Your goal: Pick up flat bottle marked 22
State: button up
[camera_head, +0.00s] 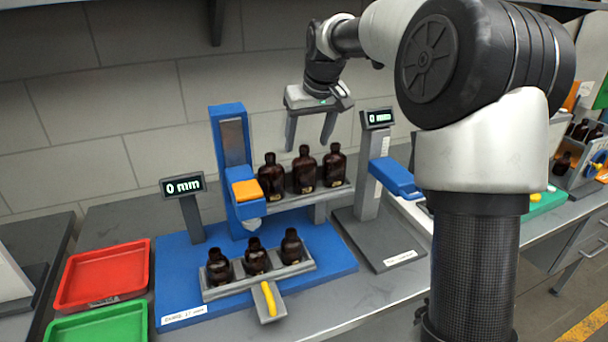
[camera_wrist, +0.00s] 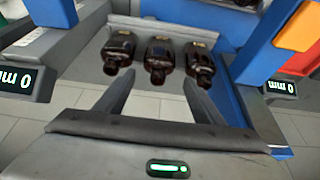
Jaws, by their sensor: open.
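Several brown flat bottles stand in two racks in the head view. Three are in the raised rear rack (camera_head: 322,197): left bottle (camera_head: 271,178), middle bottle (camera_head: 304,170) and right bottle (camera_head: 334,166). Three more stand in the low front rack (camera_head: 225,291): left (camera_head: 219,267), middle (camera_head: 257,258) and right (camera_head: 291,246). Their small labels are too small to read, so I cannot tell which is 22. My gripper (camera_head: 309,146) is open and empty above the rear row. In the wrist view, three bottles, the middle one (camera_wrist: 159,58) among them, show beyond my open fingers (camera_wrist: 160,78).
A blue post with an orange block (camera_head: 246,190) stands left of the rear rack. A gauge with a blue arm (camera_head: 397,177) stands right. Both displays read 0 mm. A red tray (camera_head: 68,297) and green tray (camera_head: 100,325) lie at left. A yellow piece (camera_head: 268,299) juts out in front.

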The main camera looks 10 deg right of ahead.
aim_at(306, 148)
jog(key=shift+x, duration=3.6)
jog(key=shift+w+r, duration=0.15)
jog(key=shift+d, duration=0.1)
jog(key=shift+c, duration=0.3)
jog(key=c, duration=1.2)
jog(key=shift+o, duration=0.2)
jog(key=shift+r, duration=0.1)
